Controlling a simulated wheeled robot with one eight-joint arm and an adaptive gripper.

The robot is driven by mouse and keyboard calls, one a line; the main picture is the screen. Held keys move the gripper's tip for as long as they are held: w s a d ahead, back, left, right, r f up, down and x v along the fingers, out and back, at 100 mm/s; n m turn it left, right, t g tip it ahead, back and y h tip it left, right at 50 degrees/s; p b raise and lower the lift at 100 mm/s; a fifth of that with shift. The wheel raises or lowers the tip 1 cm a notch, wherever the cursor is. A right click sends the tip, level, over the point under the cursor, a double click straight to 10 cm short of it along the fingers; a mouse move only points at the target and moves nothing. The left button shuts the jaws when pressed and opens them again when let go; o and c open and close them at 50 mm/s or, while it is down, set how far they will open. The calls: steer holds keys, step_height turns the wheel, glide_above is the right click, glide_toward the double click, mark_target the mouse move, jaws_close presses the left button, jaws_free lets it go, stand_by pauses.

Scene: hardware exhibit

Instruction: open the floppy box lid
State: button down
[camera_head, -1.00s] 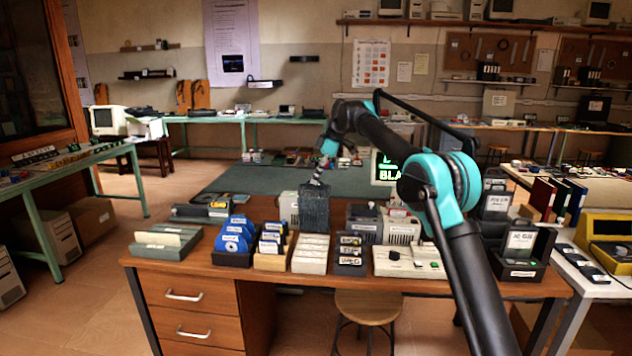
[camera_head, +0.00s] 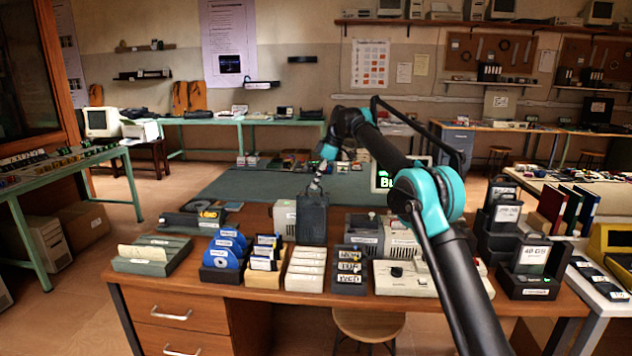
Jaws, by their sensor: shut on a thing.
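The floppy box (camera_head: 304,271) stands on the brown desk and holds a row of cream-white disks or dividers with labels. Its dark smoky lid (camera_head: 312,222) stands raised, close to upright, at the back of the box. My gripper (camera_head: 315,187) is at the lid's top edge and shut on it, reaching down from behind. The fingers are small in this view, and the exact grip on the edge is hard to see.
A box of blue disks (camera_head: 224,252) and a wooden disk box (camera_head: 265,262) stand close on the left. A black disk box (camera_head: 349,270) stands close on the right, then a beige drive unit (camera_head: 405,278). Little free room lies between them.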

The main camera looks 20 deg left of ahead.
steer(key=shift+w+r, duration=0.1)
steer(key=shift+r, duration=0.05)
steer(key=c, duration=1.7)
jaws_free()
steer(key=v, duration=0.7)
steer(key=shift+r, duration=0.15)
steer(key=shift+d, duration=0.1)
